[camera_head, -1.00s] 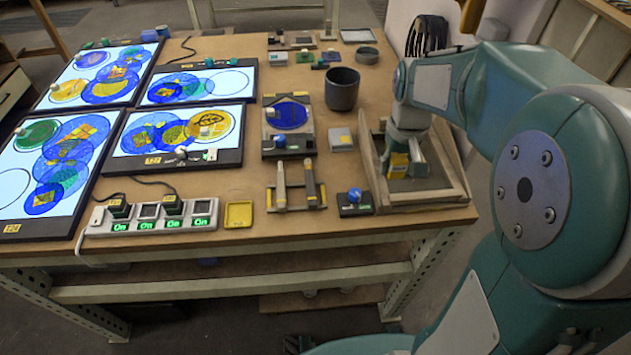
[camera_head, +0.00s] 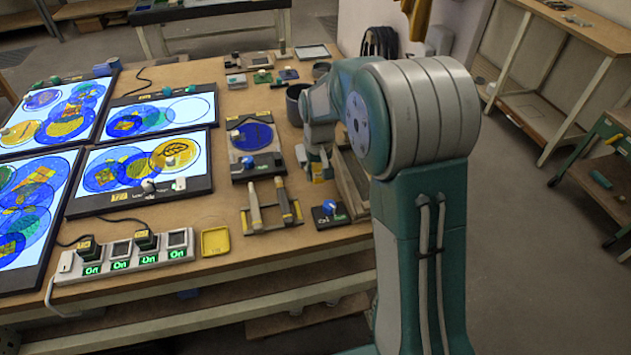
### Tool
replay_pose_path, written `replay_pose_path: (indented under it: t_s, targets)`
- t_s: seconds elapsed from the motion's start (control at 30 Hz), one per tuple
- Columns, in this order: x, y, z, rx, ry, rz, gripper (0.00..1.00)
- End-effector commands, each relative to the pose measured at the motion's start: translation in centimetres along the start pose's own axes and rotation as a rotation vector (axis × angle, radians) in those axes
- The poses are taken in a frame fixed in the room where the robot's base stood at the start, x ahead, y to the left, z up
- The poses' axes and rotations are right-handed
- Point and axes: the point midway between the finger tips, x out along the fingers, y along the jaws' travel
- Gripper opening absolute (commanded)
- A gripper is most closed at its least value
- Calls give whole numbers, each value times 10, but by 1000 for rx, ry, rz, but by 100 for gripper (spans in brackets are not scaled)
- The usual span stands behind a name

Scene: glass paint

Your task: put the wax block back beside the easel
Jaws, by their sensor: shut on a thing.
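My gripper (camera_head: 319,170) is at the right end of the table, partly hidden by my arm. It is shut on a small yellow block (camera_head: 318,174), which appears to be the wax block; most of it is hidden. The wooden frame of the easel (camera_head: 350,184) shows beside the gripper, between it and my arm. My arm covers the right part of the easel. I cannot tell whether the block touches the easel or the table.
A dark cup (camera_head: 293,105) stands behind the gripper. A box with a blue knob (camera_head: 329,212) and a tool rest (camera_head: 270,217) are in front. A yellow dish (camera_head: 215,241), a power strip (camera_head: 125,258) and lit panels (camera_head: 139,168) fill the left.

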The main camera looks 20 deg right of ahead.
Motion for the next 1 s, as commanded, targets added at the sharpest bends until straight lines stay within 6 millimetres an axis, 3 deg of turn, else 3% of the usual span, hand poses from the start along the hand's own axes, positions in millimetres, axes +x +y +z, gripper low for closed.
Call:
replay_pose_path:
  t_s: [0.2,0.4,0.73,0.77,0.8,1.0]
  targets:
    - [14,-4,-10,1,-1,-1,3]
    - [42,-5,-9,2,-3,1,3]
    - [45,-4,-9,1,0,1,3]
    - [44,-4,-10,1,0,1,61]
    - [44,-4,-10,1,0,0,78]
    - [44,-4,-9,2,0,1,82]
